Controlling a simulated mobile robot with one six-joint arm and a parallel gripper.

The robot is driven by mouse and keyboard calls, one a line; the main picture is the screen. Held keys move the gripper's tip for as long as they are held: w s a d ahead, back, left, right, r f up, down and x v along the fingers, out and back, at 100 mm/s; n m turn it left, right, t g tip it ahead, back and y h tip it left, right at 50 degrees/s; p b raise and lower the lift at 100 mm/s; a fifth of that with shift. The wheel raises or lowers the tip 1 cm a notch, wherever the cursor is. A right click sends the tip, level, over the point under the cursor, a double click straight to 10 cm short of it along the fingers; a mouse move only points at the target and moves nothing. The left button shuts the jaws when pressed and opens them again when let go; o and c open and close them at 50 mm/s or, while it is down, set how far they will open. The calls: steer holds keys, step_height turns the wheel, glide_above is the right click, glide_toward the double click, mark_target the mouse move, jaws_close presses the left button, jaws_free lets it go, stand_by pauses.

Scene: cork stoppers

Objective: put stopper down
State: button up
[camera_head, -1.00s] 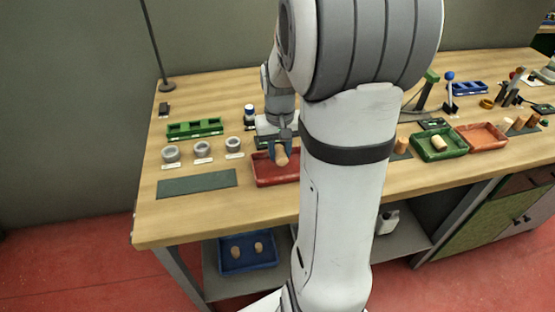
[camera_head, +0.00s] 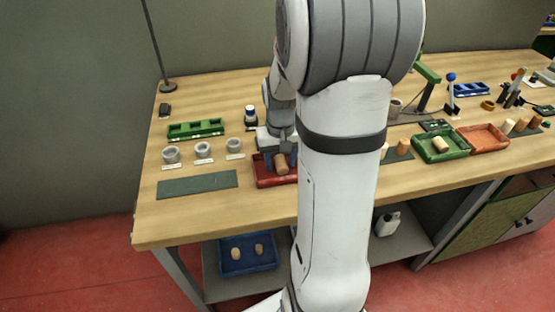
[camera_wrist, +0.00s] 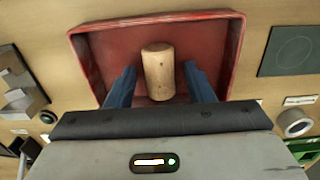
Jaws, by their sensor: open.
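A tan cork stopper (camera_wrist: 158,72) lies in the red tray (camera_wrist: 85,60) in the wrist view. My gripper (camera_wrist: 160,85) is open, with one blue finger on each side of the stopper and a visible gap to each. In the head view the stopper (camera_head: 281,164) shows between the fingers of my gripper (camera_head: 281,160), over the red tray (camera_head: 262,172). My arm hides the tray's right part in the head view.
Several grey rings (camera_head: 203,150) and a dark green mat (camera_head: 197,184) lie left of the tray. A green tray (camera_head: 440,147) and an orange tray (camera_head: 483,138) stand to the right. A blue tray (camera_head: 248,255) with two stoppers sits on the lower shelf.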

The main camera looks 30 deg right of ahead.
mark_target(280, 160)
step_height(280, 160, up, 12)
steer(key=p, duration=0.1)
steer(key=s+a+f+n+t, duration=0.1)
steer(key=s+a+n+t, duration=0.1)
steer(key=s+a, duration=1)
steer(key=shift+s+a+n, duration=0.3)
steer(key=shift+a+n, duration=0.3)
steer(key=shift+a, duration=0.1)
steer(key=shift+s+r+t+p, duration=0.1)
steer(key=shift+r+t+p, duration=0.2)
steer(key=shift+r+p, duration=0.8)
